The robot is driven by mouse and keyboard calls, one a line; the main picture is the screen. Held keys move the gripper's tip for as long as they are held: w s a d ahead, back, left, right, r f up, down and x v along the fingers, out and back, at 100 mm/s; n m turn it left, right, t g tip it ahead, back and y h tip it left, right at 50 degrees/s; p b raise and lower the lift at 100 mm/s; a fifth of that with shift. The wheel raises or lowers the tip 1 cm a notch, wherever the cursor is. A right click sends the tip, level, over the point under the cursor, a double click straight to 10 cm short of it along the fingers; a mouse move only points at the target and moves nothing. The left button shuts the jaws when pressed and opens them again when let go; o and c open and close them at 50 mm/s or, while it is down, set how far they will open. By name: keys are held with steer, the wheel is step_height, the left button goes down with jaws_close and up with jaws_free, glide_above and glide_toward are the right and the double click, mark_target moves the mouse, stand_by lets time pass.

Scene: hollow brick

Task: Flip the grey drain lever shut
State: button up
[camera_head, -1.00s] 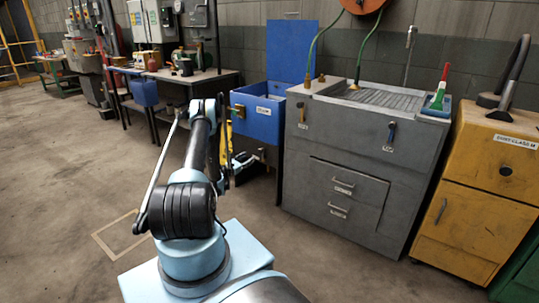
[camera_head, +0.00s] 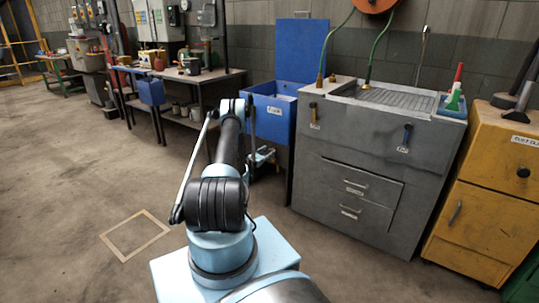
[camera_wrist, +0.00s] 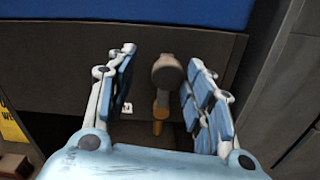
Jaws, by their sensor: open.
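In the wrist view, the grey drain lever (camera_wrist: 167,70) has a rounded grey end and a brass-coloured lower part. It shows between the two fingers of my gripper (camera_wrist: 161,58), in front of a dark panel below a blue tub (camera_wrist: 120,12). The fingers are spread apart with nothing gripped. I cannot tell whether either finger touches the lever. In the head view, my gripper (camera_head: 262,157) is low in front of the blue tub (camera_head: 271,116), partly behind my arm. The lever cannot be made out there.
A yellow cabinet (camera_head: 480,195) is further right. A workbench (camera_head: 190,76) is at the left. The floor at left is open.

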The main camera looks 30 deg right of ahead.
steer(key=shift+w+d, duration=0.1)
steer(key=shift+d, duration=0.6)
jaws_close()
steer(key=shift+m, duration=0.4)
steer(key=shift+s+d, duration=0.1)
steer(key=shift+s, duration=0.25)
jaws_free()
steer(key=shift+d, duration=0.1)
